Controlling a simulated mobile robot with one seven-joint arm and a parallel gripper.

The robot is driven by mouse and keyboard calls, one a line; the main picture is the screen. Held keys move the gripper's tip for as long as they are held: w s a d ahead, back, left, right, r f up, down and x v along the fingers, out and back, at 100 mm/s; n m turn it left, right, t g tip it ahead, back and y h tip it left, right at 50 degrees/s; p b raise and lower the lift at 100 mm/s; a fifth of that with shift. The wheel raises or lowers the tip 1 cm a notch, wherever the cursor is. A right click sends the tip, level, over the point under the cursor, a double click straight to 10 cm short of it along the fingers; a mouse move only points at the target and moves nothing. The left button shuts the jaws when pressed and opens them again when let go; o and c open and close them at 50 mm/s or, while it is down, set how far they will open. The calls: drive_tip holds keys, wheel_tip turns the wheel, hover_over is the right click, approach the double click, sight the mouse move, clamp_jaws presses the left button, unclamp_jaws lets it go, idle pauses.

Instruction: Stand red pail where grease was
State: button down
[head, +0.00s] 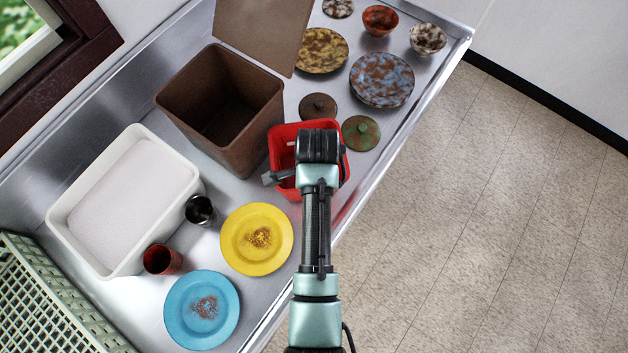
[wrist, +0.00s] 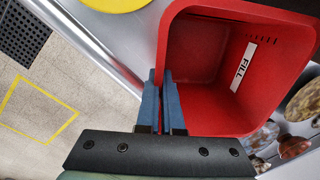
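The red pail (head: 283,140) is at the counter's front edge, right of the brown bin, partly hidden under my arm in the head view. In the wrist view the pail (wrist: 200,110) fills the upper right, its mouth toward the camera and a white "FILL" label inside. My gripper (wrist: 162,78) has its two blue fingers close together, one on each side of the pail's left wall, pinching the rim. I cannot tell whether the pail touches the counter. No grease patch is distinct on the bare counter; smears show on the yellow plate (head: 238,222) and the blue plate (head: 180,310).
The steel counter (head: 345,195) also holds a brown bin (head: 243,150), a white tub (head: 125,262), two cups, two lids, and dirty plates and bowls at the back. A green rack (head: 60,310) is at lower left. Floor to the right is clear.

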drive_tip(key=shift+w+a+f, duration=0.1)
drive_tip(key=shift+w, duration=0.05)
drive_tip(key=shift+f, duration=0.1)
drive_tip(key=c, duration=1.1)
unclamp_jaws()
